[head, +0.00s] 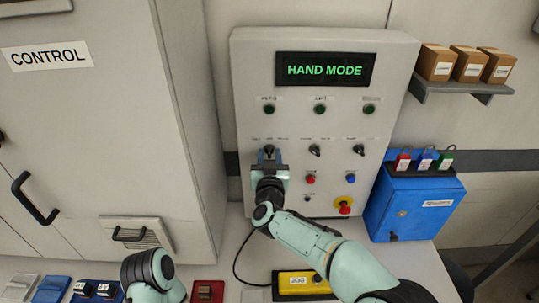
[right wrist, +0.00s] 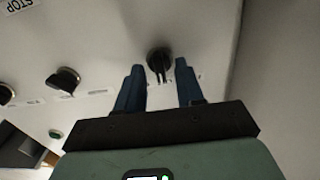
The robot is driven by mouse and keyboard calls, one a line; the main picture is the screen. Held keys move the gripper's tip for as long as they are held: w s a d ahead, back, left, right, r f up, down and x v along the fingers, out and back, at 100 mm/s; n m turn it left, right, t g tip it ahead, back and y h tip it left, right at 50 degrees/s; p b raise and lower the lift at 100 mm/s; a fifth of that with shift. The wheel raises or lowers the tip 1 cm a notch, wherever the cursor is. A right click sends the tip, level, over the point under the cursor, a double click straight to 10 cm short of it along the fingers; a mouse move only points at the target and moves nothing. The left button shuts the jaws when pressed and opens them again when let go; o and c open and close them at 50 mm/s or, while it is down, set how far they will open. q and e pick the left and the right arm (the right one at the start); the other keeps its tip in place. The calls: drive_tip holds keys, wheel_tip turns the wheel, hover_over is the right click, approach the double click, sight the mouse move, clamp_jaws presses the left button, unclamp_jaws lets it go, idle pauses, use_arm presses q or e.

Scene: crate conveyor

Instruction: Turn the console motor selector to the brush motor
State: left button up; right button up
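The grey-white console (head: 400,75) stands upright, its display reading "HAND MODE". A row of three black selectors crosses its middle: a left one (head: 268,149), a middle one (head: 315,150) and a right one (head: 358,150). Their labels are too small to read, so I cannot tell which is the motor selector. My right gripper (head: 269,160) is at the left selector. In the right wrist view this selector (right wrist: 159,60) sits between the tips of my open right gripper (right wrist: 160,78), with gaps on both sides. My left gripper is out of view.
A red emergency button (head: 344,206) sits low on the console. A blue box (head: 410,205) with several padlocks stands to the right, and a grey cabinet (head: 110,130) to the left. A yellow pendant (head: 303,282) lies on the bench in front, beside my right arm.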

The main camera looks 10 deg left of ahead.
clamp_jaws()
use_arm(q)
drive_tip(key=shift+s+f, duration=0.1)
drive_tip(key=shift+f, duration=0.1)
use_arm(e)
drive_tip(key=shift+m, duration=0.3)
drive_tip(key=m+b, duration=0.2)
drive_tip(key=m, duration=0.2)
drive_tip(key=shift+d+f+b, duration=0.1)
drive_tip(key=shift+f+b, duration=0.05)
drive_tip(key=shift+b, duration=0.25)
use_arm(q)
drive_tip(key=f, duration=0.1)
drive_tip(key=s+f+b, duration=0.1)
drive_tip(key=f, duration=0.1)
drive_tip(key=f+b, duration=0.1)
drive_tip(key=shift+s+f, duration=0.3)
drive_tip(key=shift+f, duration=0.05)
use_arm(e)
drive_tip(key=m, duration=0.5)
